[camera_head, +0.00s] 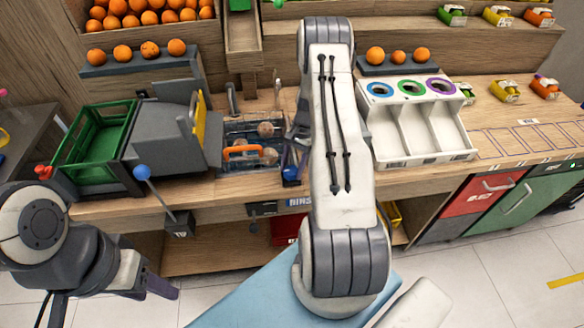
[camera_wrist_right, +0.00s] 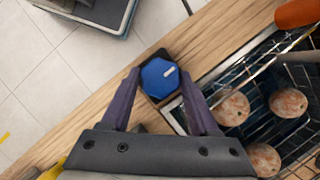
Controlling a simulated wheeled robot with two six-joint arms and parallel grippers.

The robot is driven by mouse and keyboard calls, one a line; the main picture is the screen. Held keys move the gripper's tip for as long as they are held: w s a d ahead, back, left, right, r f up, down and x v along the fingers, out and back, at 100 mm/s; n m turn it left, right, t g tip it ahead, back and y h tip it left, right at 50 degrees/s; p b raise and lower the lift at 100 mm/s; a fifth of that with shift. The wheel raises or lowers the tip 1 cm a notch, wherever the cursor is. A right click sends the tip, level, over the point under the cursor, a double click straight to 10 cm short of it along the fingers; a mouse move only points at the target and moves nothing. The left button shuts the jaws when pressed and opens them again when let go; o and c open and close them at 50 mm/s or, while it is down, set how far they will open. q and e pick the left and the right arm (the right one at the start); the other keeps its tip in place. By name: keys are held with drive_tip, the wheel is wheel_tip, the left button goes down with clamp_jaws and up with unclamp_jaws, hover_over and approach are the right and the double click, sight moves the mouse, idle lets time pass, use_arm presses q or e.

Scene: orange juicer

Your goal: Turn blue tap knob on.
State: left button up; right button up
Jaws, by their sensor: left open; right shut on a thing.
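The blue tap knob (camera_wrist_right: 158,79) is a faceted blue cap with a short white mark on its top, on a dark base at the wooden counter's edge. In the head view the knob (camera_head: 290,174) shows just left of my right arm. My right gripper (camera_wrist_right: 160,84) is shut on the knob, one purple finger on each side of it. In the head view my right arm hides much of this gripper (camera_head: 293,160). My left gripper (camera_head: 110,298) is open and empty at the lower left, away from the counter.
A wire basket (camera_head: 228,130) with oranges stands beside the knob. A lever with a blue ball (camera_head: 141,172) sticks out at the counter front. A green crate (camera_head: 95,140) and grey machine (camera_head: 172,140) stand left; a white bin unit (camera_head: 425,120) stands right.

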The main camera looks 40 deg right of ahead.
drive_tip(key=n+g+b, duration=0.1)
drive_tip(key=n+b, duration=0.1)
drive_tip(key=n, duration=0.1)
drive_tip(key=shift+w+n+h, duration=0.15)
drive_tip(key=shift+n+h, duration=0.15)
drive_tip(key=shift+n, duration=0.1)
drive_tip(key=n+g+h+b, duration=0.1)
drive_tip(key=n, duration=0.3)
drive_tip(key=shift+a, duration=0.1)
drive_tip(key=n+h, duration=0.1)
drive_tip(key=n, duration=0.1)
drive_tip(key=n+g+h+b, duration=0.1)
drive_tip(key=n, duration=0.2)
drive_tip(key=shift+w+a, duration=0.15)
drive_tip(key=shift+a+r+n+h, duration=0.1)
drive_tip(key=shift+n+h, duration=0.7)
drive_tip(key=shift+n, duration=1.5)
drive_tip(key=o, duration=1.4)
drive_tip(key=shift+c, duration=0.2)
